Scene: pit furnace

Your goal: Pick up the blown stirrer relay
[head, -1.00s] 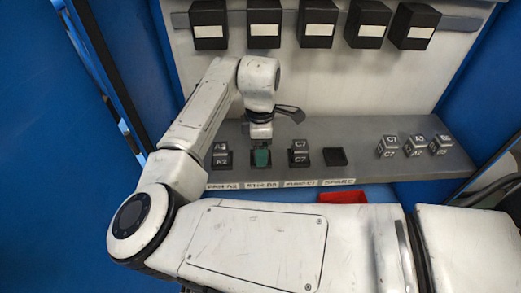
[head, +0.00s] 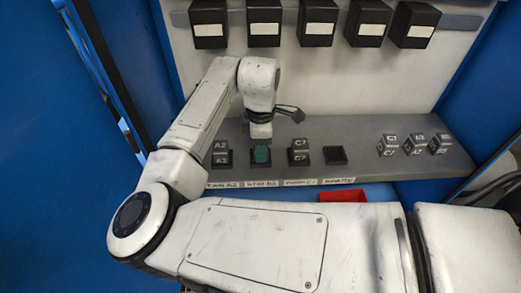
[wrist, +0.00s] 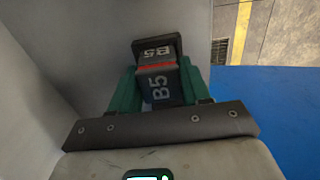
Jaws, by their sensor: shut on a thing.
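The stirrer relay (wrist: 160,88) is a dark grey block marked B5 in pale letters, with a red band across it. In the wrist view it sits between the green fingers of my gripper (wrist: 157,80), which are shut on its sides. In the head view my gripper (head: 261,154) points down at the second socket from the left, over the shelf label that seems to read STIR B5. The fingers hide most of the relay there. A dark socket edge shows just below them; I cannot tell whether the relay is clear of it.
Relay A2 (head: 221,147) stands close on the left and relay C7 (head: 299,145) on the right. An empty socket (head: 335,156) lies further right. Several loose relays (head: 414,145) stand at the shelf's right. A red bin (head: 341,196) is in front. Black boxes (head: 318,22) hang above.

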